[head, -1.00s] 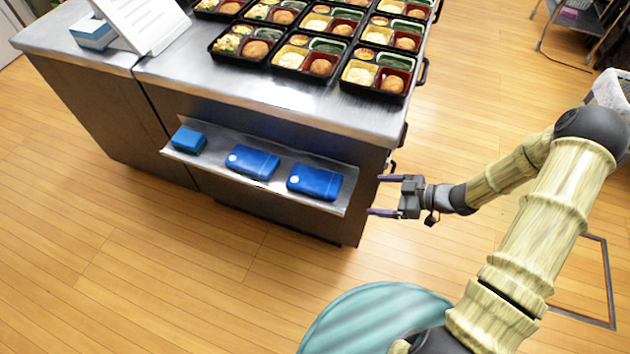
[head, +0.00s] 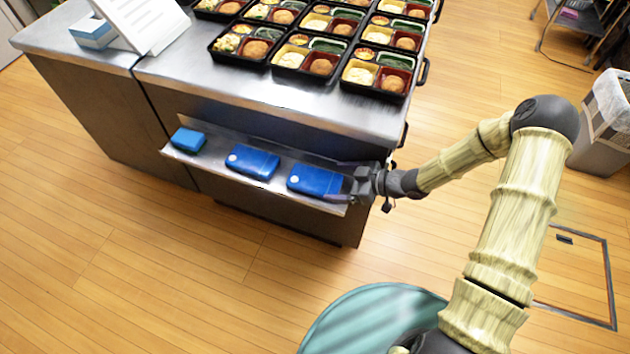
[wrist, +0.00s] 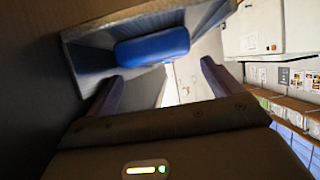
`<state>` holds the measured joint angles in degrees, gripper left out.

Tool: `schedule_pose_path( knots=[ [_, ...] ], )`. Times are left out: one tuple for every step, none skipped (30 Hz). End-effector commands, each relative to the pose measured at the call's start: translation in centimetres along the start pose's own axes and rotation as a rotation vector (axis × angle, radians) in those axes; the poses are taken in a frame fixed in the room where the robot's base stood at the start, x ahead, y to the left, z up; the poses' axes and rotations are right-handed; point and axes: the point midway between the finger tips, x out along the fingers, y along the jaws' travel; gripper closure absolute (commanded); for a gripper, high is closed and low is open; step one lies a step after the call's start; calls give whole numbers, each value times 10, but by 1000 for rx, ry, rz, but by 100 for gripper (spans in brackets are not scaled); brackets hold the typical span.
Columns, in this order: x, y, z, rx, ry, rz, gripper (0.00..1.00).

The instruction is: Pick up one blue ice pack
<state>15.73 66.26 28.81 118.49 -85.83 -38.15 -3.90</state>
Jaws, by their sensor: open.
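Blue ice packs lie on a narrow metal shelf (head: 215,168) on the counter's side. The right one (head: 312,180) is nearest my gripper (head: 343,182), a second (head: 252,161) lies in the middle, and a smaller blue item (head: 188,140) sits at the left end. My gripper is open at the shelf's right end, its fingers reaching towards the right ice pack. In the wrist view a blue ice pack (wrist: 152,47) lies beyond the open fingers (wrist: 160,80). I cannot tell whether the fingers overlap the pack's sides.
The steel counter top (head: 270,98) above the shelf carries several filled bento trays (head: 376,76). A white paper stand (head: 143,24) and a small box (head: 92,34) are at the left. A grey bin (head: 600,130) stands at the right. The wooden floor in front is clear.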

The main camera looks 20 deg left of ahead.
Motion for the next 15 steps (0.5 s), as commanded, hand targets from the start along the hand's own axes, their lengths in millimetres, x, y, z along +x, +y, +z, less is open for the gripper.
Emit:
schedule_pose_path(
  knots=[
    [0, 0, 0, 0, 0, 0, 10],
    [1, 0, 0, 0, 0, 0, 10],
    [2, 0, -1, 0, 0, -1, 10],
    [4, 0, -2, 0, 0, -1, 10],
    [7, 0, -3, -1, 0, -2, 10],
    [11, -1, -5, -1, 0, -2, 10],
    [15, -1, -7, 0, 0, -2, 10],
    [21, -1, -6, 1, 0, -3, 10],
    [28, -1, -6, 0, 1, -3, 10],
    [33, -1, -6, 0, 1, -3, 10],
    [38, -1, -5, 0, 1, -4, 10],
    [45, -1, -5, 1, 0, -3, 10],
    [49, -1, -5, 0, 0, -2, 10],
    [53, -1, -5, 0, -1, -2, 10],
    [57, -1, -5, 0, 0, -2, 10]
  ],
)
